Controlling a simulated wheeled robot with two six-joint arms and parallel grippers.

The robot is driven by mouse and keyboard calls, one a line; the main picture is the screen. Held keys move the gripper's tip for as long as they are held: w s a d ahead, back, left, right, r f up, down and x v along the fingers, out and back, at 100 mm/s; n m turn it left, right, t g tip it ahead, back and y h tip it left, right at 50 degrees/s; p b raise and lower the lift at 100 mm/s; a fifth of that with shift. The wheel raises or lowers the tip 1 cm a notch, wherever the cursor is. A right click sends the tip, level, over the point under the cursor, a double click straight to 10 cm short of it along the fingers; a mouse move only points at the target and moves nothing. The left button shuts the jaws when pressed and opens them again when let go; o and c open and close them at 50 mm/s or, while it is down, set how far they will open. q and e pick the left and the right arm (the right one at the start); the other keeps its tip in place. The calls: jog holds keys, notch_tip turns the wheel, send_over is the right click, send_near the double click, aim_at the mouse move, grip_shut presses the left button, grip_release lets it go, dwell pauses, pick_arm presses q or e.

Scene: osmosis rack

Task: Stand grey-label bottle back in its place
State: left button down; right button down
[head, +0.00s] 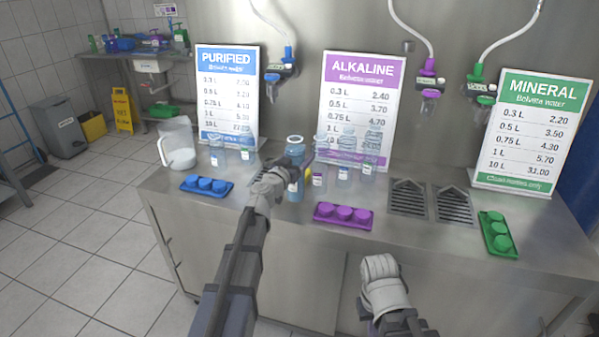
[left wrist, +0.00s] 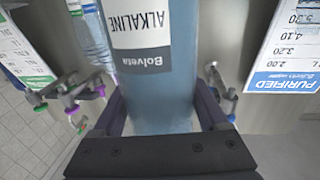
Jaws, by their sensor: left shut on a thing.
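The grey-label bottle (left wrist: 158,85) is a large bluish bottle with a white and grey label reading ALKALINE and Bolveta. My left gripper (left wrist: 158,108) is shut on it, one finger on each side, in the left wrist view. In the head view the bottle (head: 296,143) is upright over the counter, left of the alkaline sign, and my left gripper (head: 290,172) hides part of its body. I cannot tell whether its base touches the counter. My right wrist shows low at the right of centre, but its fingers do not show.
Several smaller bottles (head: 318,178) stand close to its right. Two small bottles (head: 217,154) and a white jug (head: 178,155) stand left. Blue (head: 207,188), purple (head: 343,217) and green (head: 499,236) cap trays lie along the front. Drain grates (head: 452,207) are right of centre.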

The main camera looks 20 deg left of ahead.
pick_arm(q)
jog(key=shift+f+b, duration=1.9)
jog(key=shift+b, duration=0.05)
jog(key=shift+r, duration=0.1)
jog(key=shift+c, duration=1.8)
grip_release()
jog(key=shift+f, duration=0.2)
jog(key=o, duration=0.4)
jog(key=shift+r, duration=0.1)
jog(key=shift+c, duration=0.2)
jog(key=s+a, duration=0.2)
jog(key=s, duration=1)
jog(key=shift+a+r, duration=0.15)
